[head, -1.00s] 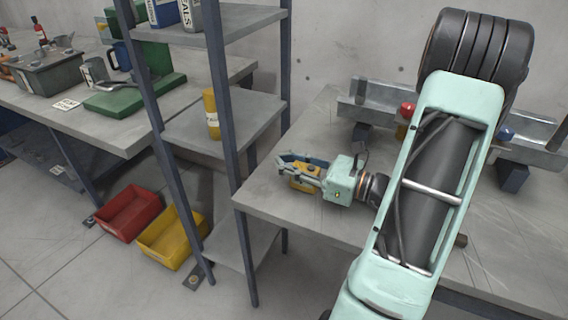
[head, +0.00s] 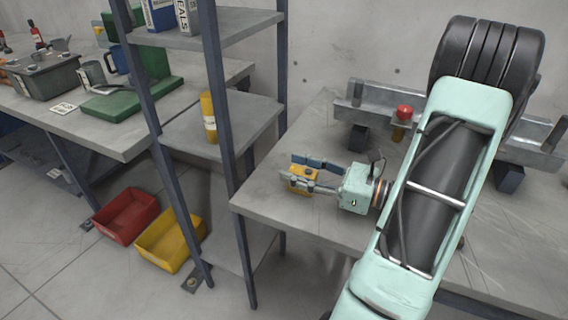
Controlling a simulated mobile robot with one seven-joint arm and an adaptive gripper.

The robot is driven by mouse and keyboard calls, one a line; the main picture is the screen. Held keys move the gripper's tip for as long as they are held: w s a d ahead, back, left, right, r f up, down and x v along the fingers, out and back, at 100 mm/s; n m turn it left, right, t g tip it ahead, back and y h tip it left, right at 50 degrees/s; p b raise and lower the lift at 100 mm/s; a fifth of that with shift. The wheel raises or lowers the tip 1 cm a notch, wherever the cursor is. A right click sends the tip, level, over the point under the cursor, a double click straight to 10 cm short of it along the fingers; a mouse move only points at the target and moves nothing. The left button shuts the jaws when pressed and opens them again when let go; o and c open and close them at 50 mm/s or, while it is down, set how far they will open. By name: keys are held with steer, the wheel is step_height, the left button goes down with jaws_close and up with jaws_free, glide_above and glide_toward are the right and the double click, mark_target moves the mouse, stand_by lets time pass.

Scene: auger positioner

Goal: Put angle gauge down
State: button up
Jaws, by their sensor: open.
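The angle gauge seems to be the yellow piece (head: 301,181) near the left edge of the right-hand table, in the head view. My gripper (head: 303,172) is open at it, with one blue finger behind it and the other finger close to its front. I cannot tell whether a finger touches it. It appears to rest on the tabletop (head: 270,196), but its underside is hard to see. Parts of it are hidden by my near finger.
A metal channel (head: 385,95) lies along the back of the table, with a red knob (head: 404,112) by it. A grey shelf rack (head: 262,112) with a yellow bottle (head: 209,117) stands left. Red (head: 127,216) and yellow (head: 171,240) bins sit on the floor.

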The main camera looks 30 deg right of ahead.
mark_target(312, 173)
steer(key=shift+v, duration=1.7)
